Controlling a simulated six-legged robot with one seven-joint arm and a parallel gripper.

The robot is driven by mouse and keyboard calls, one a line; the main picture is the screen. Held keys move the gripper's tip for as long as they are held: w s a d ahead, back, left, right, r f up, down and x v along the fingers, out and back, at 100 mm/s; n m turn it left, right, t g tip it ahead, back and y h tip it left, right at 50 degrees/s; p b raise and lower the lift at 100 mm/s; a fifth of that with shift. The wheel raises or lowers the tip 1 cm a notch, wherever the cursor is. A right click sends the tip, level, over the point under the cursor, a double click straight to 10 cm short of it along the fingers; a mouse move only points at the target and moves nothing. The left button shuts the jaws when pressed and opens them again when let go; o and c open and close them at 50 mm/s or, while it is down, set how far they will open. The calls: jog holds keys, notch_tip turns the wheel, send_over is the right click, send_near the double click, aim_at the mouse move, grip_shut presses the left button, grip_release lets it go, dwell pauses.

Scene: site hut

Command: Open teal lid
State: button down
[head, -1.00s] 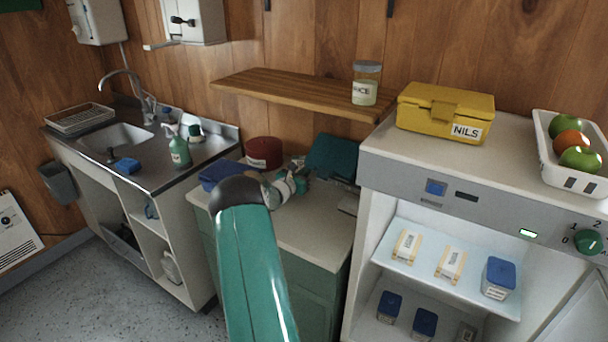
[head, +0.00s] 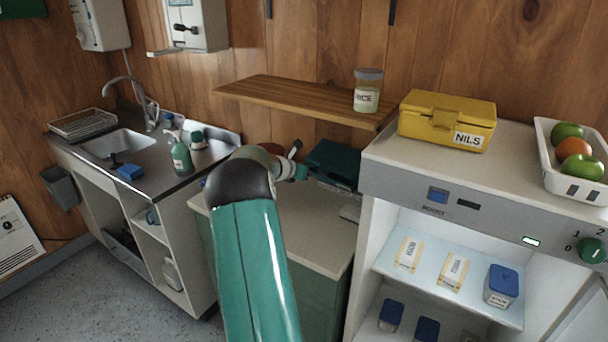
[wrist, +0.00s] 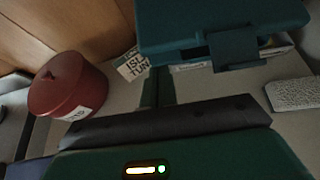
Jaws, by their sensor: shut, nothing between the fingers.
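The teal box with its teal lid (head: 335,160) sits at the back of the low counter, under the wooden shelf. In the wrist view the teal lid (wrist: 215,22) fills the top, with a latch flap (wrist: 235,48) hanging at its front.
A red round pot (wrist: 68,88) with a lid stands left of the box, beside a printed packet (wrist: 132,66). A pale speckled block (wrist: 291,93) lies at right. The wooden shelf (head: 290,96) with a jar (head: 367,90) overhangs the counter. A white cabinet (head: 400,190) borders the right.

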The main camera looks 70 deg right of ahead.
notch_tip(320, 180, up, 7)
jog(key=shift+s+f, duration=0.15)
jog(key=shift+s, duration=0.05)
dwell(0.4)
dwell(0.4)
jog(key=a+r, duration=0.7)
jog(key=shift+w+r, duration=0.15)
jog(key=shift+w, duration=0.2)
jog(key=shift+w, duration=0.1)
